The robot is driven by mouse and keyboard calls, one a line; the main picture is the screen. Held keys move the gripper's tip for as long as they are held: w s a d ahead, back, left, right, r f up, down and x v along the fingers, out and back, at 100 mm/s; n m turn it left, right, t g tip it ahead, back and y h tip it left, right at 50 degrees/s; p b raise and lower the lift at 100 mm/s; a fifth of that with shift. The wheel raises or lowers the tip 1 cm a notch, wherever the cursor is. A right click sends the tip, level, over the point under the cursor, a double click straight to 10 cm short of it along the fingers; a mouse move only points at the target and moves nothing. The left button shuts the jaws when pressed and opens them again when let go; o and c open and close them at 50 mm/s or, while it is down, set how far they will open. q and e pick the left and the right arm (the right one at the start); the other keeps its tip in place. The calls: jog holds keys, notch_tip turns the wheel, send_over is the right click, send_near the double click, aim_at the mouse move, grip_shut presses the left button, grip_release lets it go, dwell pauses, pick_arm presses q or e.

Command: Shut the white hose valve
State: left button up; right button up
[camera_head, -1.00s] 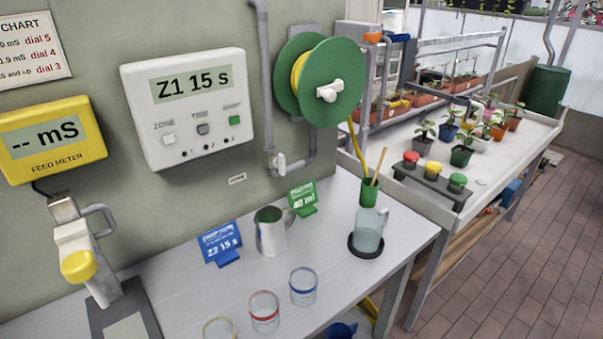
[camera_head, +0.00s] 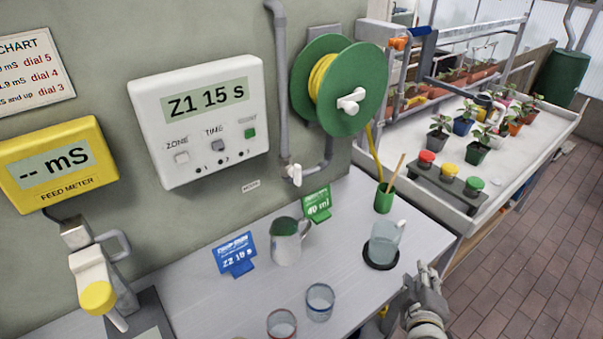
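A small white valve handle (camera_head: 295,174) sits on the grey pipe low on the wall, below the hose reel. A small label plate (camera_head: 251,186) is on the wall to its left; its text is too small to read surely. The green reel (camera_head: 367,88) carries a yellow hose and has a white crank (camera_head: 350,101). My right gripper (camera_head: 427,277) shows at the bottom right, in front of the table's right edge, well away from the valve. Whether its fingers are open or shut is unclear. My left gripper is not in view.
A metal pitcher (camera_head: 287,246), a green sign (camera_head: 317,205), a blue sign (camera_head: 235,254), a clear jug (camera_head: 386,243), a green cup (camera_head: 384,199) and glasses (camera_head: 320,302) stand on the table. A white control box (camera_head: 205,140) hangs left of the pipe.

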jog(key=w+a+r+n+t+y, duration=0.3)
jog(key=w+a+r+n+t, duration=0.15)
jog(key=r+n, duration=0.3)
jog(key=w+a+r+n+t+y, duration=0.3)
jog(key=w+a+r+n, duration=0.15)
jog(key=r+n, duration=0.3)
jog(key=n+g+y, duration=0.6)
jog(key=n+y, duration=0.3)
jog(key=n, duration=1)
send_near(300, 175)
jog(key=x, duration=0.9)
jog(key=shift+w+a+f+p, duration=0.1)
jog(key=shift+w+a+p, duration=0.05)
jog(key=shift+w+p, duration=0.15)
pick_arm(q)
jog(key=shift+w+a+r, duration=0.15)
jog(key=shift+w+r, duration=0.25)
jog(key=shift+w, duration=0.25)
pick_arm(e)
jog(key=shift+s, duration=0.1)
jog(key=shift+c, duration=0.2)
grip_shut()
